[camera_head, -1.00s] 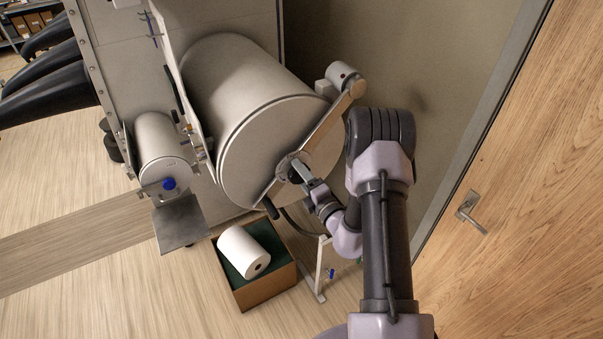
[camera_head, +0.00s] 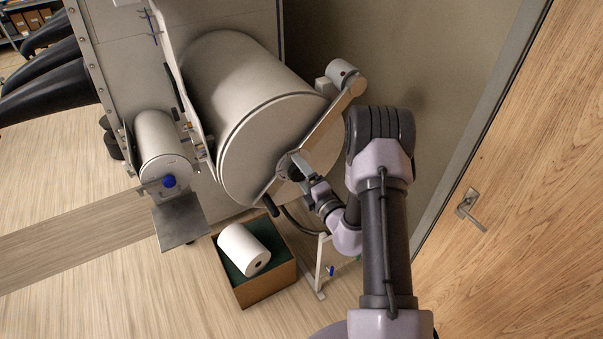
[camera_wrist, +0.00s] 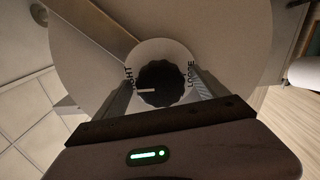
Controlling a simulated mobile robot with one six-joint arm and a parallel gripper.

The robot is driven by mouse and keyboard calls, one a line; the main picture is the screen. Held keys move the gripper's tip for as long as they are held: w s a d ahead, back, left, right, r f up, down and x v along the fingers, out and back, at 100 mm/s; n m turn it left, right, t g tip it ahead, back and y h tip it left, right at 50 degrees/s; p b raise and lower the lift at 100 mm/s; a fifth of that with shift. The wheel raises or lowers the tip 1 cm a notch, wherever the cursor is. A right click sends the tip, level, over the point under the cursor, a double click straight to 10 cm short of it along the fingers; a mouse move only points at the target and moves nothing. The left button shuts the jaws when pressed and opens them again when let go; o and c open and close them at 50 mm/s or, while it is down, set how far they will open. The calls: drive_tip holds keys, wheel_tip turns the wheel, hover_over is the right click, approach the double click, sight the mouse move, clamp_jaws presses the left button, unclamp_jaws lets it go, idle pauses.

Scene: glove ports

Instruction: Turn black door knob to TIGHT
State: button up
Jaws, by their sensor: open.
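The black door knob (camera_wrist: 162,84) is in the middle of the wrist view, on a pale round plate at the door's centre. The plate's label reads TIGHT on the left, partly covered, and LOOSE on the right. A white mark on the knob points left, towards the TIGHT side. My gripper (camera_wrist: 162,76) is open, with one finger on each side of the knob; I cannot tell whether they touch it. In the head view my gripper (camera_head: 301,168) is at the centre of the large round door (camera_head: 250,165), and the knob is mostly hidden there.
A pale bar (camera_head: 325,125) crosses the door up to a hinge block at its upper right. A smaller cylinder (camera_head: 160,140) is to the left. A box (camera_head: 268,292) with a white roll stands below. A wooden door (camera_head: 520,190) is at the right.

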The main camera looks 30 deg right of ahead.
drive_tip(key=s+b, duration=0.3)
drive_tip(key=s, duration=1.4)
drive_tip(key=shift+s+d, duration=0.2)
drive_tip(key=shift+d, duration=0.1)
